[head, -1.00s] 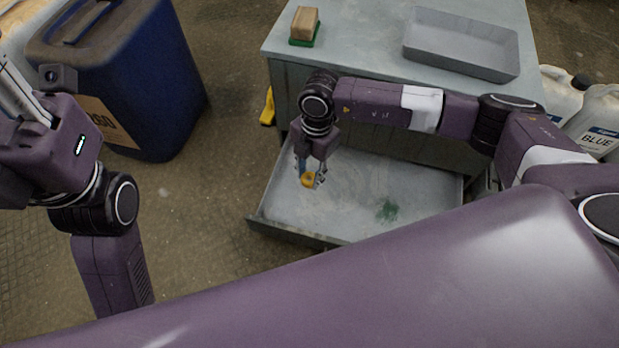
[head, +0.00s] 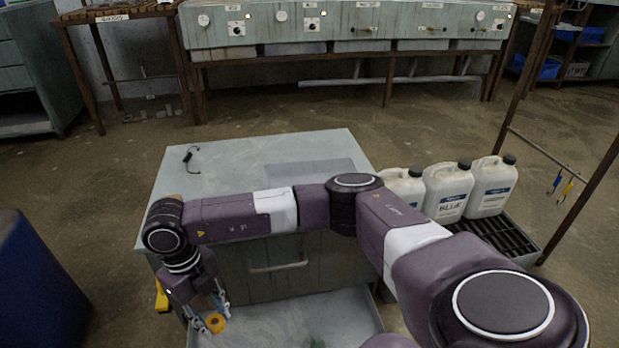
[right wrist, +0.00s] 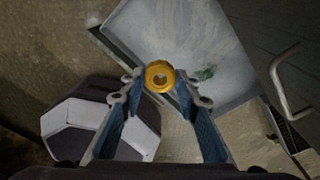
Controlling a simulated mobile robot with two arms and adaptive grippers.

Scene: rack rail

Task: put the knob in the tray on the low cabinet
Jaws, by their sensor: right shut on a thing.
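The knob (head: 215,322) is a yellow-orange ring-like piece at the tips of my right gripper (head: 207,318). In the right wrist view the knob (right wrist: 160,76) sits between the two fingertips, which are shut on it. It hangs in front of the low cabinet (head: 240,155), near the left side of its open drawer (head: 285,318). The tray (head: 335,168) is a shallow grey one on the right part of the cabinet top, partly hidden behind my right arm. My left gripper is not in view.
A thin dark hooked item (head: 190,156) lies on the cabinet top at the far left. White jugs (head: 447,190) stand on a black grate at right. A blue container (head: 35,275) is at left. The left and middle cabinet top has free room.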

